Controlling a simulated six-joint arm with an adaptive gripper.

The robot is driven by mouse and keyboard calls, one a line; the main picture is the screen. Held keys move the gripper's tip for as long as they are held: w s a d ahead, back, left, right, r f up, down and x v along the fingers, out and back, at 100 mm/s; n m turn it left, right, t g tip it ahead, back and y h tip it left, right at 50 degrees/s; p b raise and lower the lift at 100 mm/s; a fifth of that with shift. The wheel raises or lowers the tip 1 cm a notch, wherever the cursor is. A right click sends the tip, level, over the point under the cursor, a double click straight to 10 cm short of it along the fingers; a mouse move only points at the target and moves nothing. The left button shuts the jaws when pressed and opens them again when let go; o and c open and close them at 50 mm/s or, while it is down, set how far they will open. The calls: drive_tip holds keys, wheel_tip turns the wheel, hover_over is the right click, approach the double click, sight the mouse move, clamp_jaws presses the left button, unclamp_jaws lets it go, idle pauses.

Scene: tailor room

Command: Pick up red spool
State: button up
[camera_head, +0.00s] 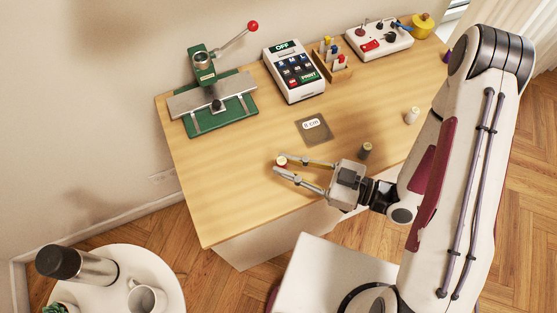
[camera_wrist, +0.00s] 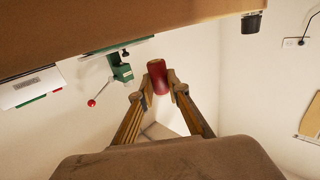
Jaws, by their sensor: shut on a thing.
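The red spool (camera_head: 281,162) is between the fingertips of my gripper (camera_head: 279,166), over the front left part of the wooden table (camera_head: 225,205). In the wrist view the red spool (camera_wrist: 157,77) shows between both fingers of my gripper (camera_wrist: 159,88), which are shut on it. The wrist view is upside down, with the table edge at the top. The spool shows against the wall there, apart from the table top. In the head view the fingers hide part of the spool.
A dark spool (camera_head: 365,151) and a cream spool (camera_head: 411,116) stand to the right. An "8 cm" card (camera_head: 313,130) lies mid-table. A green press (camera_head: 205,78), a label device (camera_head: 294,74), a pen holder (camera_head: 333,64) and a control box (camera_head: 379,40) line the back. The front left table is clear.

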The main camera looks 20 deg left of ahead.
drive_tip(key=d, duration=1.4)
drive_tip(key=shift+d, duration=0.3)
